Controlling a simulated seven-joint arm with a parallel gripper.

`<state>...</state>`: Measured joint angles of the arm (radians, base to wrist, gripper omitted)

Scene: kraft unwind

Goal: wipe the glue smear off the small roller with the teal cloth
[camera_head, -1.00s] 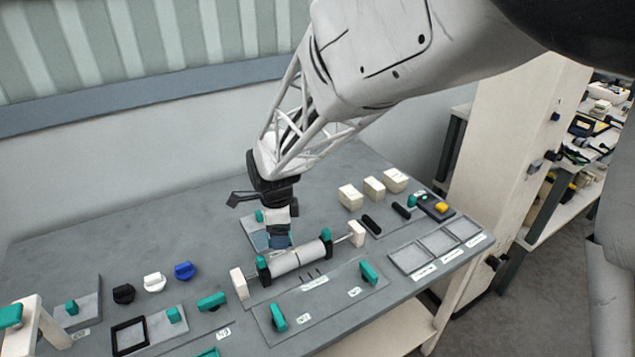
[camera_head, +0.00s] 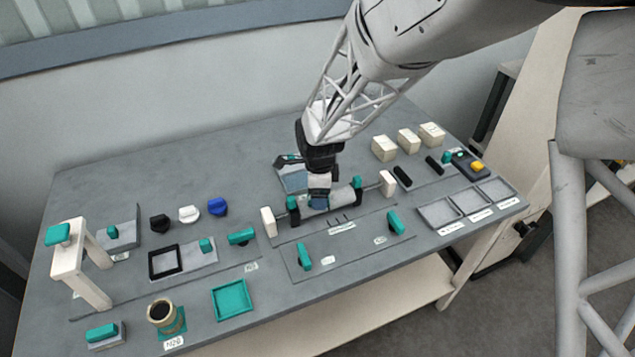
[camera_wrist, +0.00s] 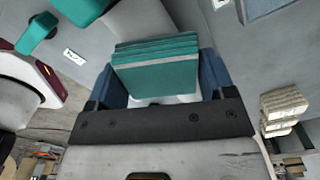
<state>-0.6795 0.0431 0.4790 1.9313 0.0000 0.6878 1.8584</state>
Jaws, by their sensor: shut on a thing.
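The small roller (camera_head: 342,198) is a pale cylinder lying level between two black stands with teal caps. My gripper (camera_head: 320,201) points down at the roller and covers its left-middle part. In the wrist view my gripper (camera_wrist: 155,85) has its blue fingers shut on the folded teal cloth (camera_wrist: 157,64). A pale curved surface, apparently the roller (camera_wrist: 140,20), lies just beyond the cloth. I cannot tell whether cloth and roller touch. The glue smear does not show; my gripper and the cloth hide part of the roller.
White end blocks (camera_head: 268,222) and (camera_head: 387,183) flank the roller. A plate with teal knobs (camera_head: 303,257) lies in front. Black, white and blue knobs (camera_head: 217,207) stand left. A teal tray (camera_head: 231,299) and a cup (camera_head: 161,313) are at the front left. Pale blocks (camera_head: 384,148) stand behind right.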

